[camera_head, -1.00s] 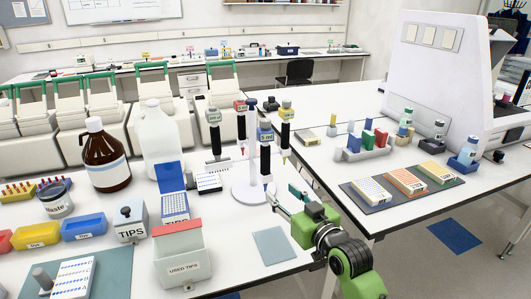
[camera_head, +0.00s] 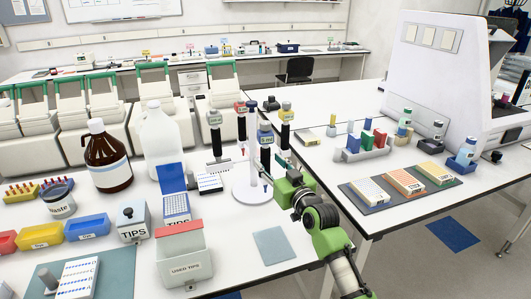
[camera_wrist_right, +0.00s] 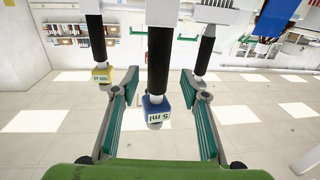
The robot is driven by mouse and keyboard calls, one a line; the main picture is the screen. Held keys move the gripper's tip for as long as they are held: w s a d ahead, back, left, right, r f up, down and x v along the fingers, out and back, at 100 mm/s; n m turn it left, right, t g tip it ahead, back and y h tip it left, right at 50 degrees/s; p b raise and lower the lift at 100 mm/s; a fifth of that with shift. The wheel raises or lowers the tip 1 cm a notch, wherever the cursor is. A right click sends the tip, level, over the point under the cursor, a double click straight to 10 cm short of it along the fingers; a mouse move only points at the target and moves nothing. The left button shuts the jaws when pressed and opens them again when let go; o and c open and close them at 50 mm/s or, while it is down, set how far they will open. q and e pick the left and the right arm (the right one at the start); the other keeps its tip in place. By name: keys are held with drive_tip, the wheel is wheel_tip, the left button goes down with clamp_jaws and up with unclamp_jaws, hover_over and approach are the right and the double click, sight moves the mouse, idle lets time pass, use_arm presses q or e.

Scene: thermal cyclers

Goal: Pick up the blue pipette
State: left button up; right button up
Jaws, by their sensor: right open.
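The blue pipette (camera_head: 265,139) has a black body and a blue cap marked 5 ml, and hangs upright on the white pipette stand (camera_head: 251,192). My right gripper (camera_head: 274,167) is at the stand, beside the lower part of this pipette. In the right wrist view, the blue pipette (camera_wrist_right: 156,108) appears between the two open fingers (camera_wrist_right: 160,75), with a gap on each side. I cannot tell how deep it sits between them. Part of the pipette's lower end is hidden in the head view. My left gripper is not in view.
Other pipettes hang close by: a yellow-capped one (camera_head: 286,118), a red-capped one (camera_head: 240,117) and another (camera_head: 214,132) at the left. A tip box (camera_head: 176,206) and a used-tips bin (camera_head: 183,255) stand left of the arm. A grey-blue pad (camera_head: 273,245) lies in front.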

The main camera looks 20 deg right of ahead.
sight(268, 157)
drive_tip(key=shift+w+a+r+p, duration=0.15)
drive_tip(key=shift+w+p, duration=0.1)
drive_tip(key=shift+w, duration=0.8)
drive_tip(key=shift+w+a+r+p, duration=0.1)
drive_tip(key=shift+w+p, duration=0.1)
drive_tip(key=shift+w, duration=0.8)
drive_tip(key=shift+d, duration=0.1)
drive_tip(key=c, duration=0.8)
